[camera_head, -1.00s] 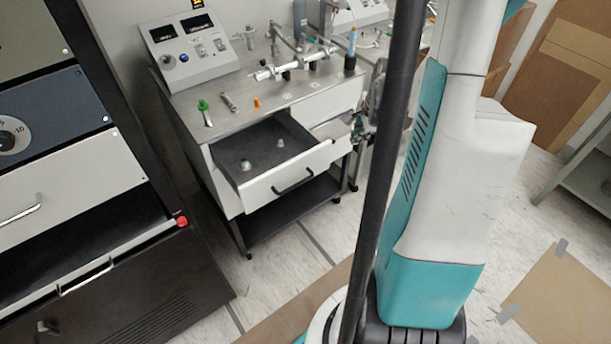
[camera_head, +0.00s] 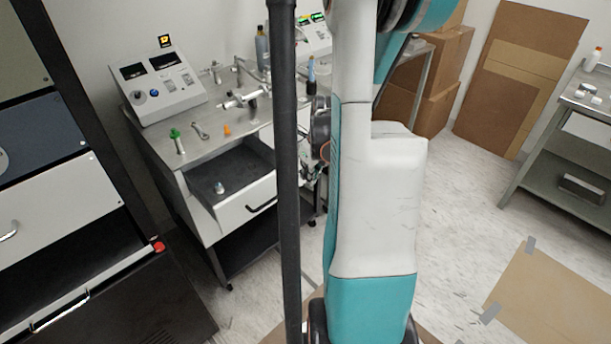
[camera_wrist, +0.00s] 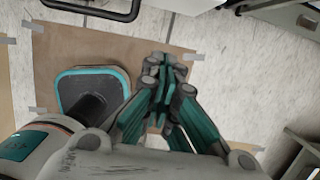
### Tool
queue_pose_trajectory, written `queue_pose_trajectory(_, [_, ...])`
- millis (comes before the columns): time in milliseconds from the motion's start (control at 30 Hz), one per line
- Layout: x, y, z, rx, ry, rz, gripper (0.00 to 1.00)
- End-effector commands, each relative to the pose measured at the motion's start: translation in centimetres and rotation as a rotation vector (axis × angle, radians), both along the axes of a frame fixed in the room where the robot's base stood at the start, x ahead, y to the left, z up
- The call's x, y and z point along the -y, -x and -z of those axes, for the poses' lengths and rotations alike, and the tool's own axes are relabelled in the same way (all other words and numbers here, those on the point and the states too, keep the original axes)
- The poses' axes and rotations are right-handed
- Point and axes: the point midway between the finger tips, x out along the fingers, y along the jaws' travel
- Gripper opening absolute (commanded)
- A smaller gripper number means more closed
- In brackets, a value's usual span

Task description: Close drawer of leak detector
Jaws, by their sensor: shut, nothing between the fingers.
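The leak detector is a grey metal cart (camera_head: 214,147) with a sloped control box (camera_head: 158,83) on top. Its drawer (camera_head: 232,205) is pulled out, with a white front, a black handle (camera_head: 262,202) and a dark inside holding a small metal part (camera_head: 219,188). A dark pole hides the drawer's right end. In the wrist view my gripper (camera_wrist: 165,66) is shut and empty above the floor. A black bar handle (camera_wrist: 100,10) shows at the top left there, apart from the fingertips. In the head view my gripper is mostly hidden behind the pole and my arm.
A black cabinet with an open lower compartment (camera_head: 100,250) stands close on the left. Tools and fittings lie on the cart top. A metal bench (camera_head: 560,130) stands at the right, cardboard boxes (camera_head: 440,75) at the back.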

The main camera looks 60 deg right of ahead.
Motion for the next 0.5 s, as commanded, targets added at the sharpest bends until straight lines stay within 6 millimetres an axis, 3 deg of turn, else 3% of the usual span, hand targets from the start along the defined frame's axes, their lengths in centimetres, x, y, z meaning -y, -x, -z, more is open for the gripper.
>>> queue_pose_trajectory(33, [0.1, -0.3, 1.4, 0.000, 0.000, -0.001, 0.00])
queue_pose_trajectory(333, [0.4, -1.7, 7.1, 0.000, 0.000, -0.002, 0.00])
queue_pose_trajectory(500, [0.9, -4.1, 6.7, 0.000, 0.001, -0.004, 0.00])
